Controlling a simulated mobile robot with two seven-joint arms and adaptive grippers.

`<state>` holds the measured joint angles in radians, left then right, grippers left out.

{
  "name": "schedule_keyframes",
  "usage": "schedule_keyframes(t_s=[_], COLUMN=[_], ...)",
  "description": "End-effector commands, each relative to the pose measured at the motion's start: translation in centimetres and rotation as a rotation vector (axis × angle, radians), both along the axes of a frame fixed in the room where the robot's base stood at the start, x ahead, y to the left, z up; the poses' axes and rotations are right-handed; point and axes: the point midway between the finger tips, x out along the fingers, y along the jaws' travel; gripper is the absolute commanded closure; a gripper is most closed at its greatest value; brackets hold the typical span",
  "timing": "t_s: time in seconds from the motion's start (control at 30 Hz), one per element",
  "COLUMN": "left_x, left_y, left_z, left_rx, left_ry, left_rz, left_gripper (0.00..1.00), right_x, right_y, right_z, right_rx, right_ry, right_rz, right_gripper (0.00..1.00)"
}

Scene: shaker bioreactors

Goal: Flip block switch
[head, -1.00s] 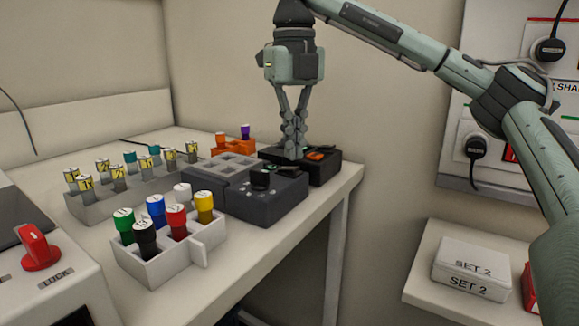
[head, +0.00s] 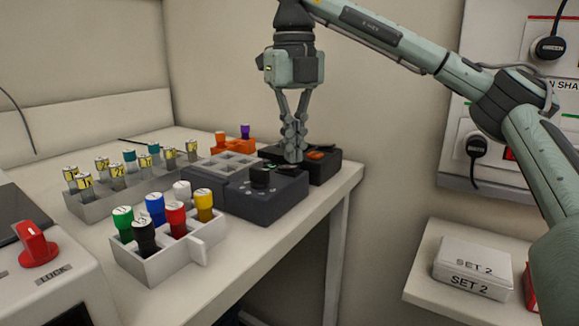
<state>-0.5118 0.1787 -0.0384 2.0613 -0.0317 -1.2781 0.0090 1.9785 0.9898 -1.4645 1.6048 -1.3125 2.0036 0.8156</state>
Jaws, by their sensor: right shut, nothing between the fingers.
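My right gripper (head: 293,158) points straight down with its fingers together and nothing between them. Its fingertips are at the top of the black block (head: 325,170) at the back right of the table, and I cannot tell whether they touch it. An orange switch (head: 316,155) shows on the block's top, just right of the fingertips. Part of the block's top is hidden behind the fingers. A dark grey device with a black knob (head: 259,177) stands in front of the block. My left gripper is not in view.
A white rack (head: 180,253) with several coloured-cap vials stands at the table's front. A grey rack (head: 95,208) with yellow-labelled vials is behind it. An orange rack (head: 229,148) is at the back. A machine with a red knob (head: 36,246) stands at left. SET 2 boxes (head: 470,275) sit lower right.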

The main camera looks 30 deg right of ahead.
Motion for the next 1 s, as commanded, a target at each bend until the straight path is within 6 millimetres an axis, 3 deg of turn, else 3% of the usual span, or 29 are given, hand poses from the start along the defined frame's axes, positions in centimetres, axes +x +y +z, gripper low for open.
schedule_keyframes(t_s=[1.0], left_x=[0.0], left_y=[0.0], left_z=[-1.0], left_rx=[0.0], left_ry=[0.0], left_rz=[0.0], left_gripper=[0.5], right_x=[0.0], right_y=[0.0], right_z=[-1.6], right_rx=[0.0], right_ry=[0.001], right_rz=[0.0], right_gripper=[1.0])
